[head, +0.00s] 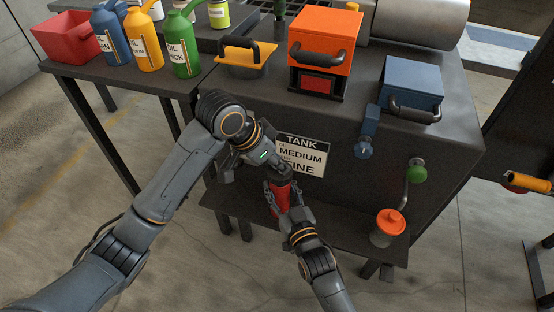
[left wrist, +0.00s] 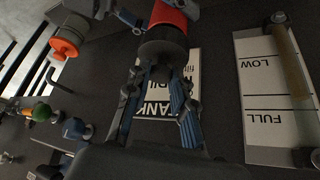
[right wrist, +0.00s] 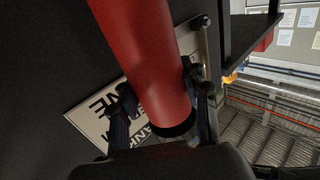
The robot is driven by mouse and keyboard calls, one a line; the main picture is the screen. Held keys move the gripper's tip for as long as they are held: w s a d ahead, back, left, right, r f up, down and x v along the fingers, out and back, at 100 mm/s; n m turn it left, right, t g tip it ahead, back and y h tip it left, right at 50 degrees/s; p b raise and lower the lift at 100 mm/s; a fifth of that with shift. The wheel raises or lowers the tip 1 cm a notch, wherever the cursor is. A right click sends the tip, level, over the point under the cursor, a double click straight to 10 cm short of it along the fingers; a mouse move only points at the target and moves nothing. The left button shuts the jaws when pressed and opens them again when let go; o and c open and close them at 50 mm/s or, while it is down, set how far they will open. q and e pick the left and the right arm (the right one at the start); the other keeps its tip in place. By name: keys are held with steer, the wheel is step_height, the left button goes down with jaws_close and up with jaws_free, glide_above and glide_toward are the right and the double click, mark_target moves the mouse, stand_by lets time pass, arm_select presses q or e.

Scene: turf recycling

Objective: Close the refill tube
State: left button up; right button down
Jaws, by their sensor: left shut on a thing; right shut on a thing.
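The refill tube is a red cylinder (head: 282,197) held in front of the dark machine, below the tank sign. Its dark cap (left wrist: 163,46) sits at the red tube's end in the left wrist view, and I cannot tell how tightly it fits. My left gripper (left wrist: 160,80) is shut on the cap from above. My right gripper (right wrist: 160,108) is shut around the red tube (right wrist: 150,55) from below. In the head view, the arms partly hide the tube and cap.
A tank sign (head: 302,156) is on the machine front. To its right are a blue knob (head: 364,149), a green knob (head: 417,172) and an orange-lidded cup (head: 388,226) on a low shelf. A table (head: 130,78) at left holds several bottles and a red bin (head: 66,38).

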mark_target(277, 172)
arm_select(q)
steer(key=shift+f, duration=0.85)
steer(key=shift+f, duration=0.7)
steer(key=o, duration=1)
steer(key=v, duration=1.2)
arm_select(e)
steer(key=c, duration=0.6)
jaws_free()
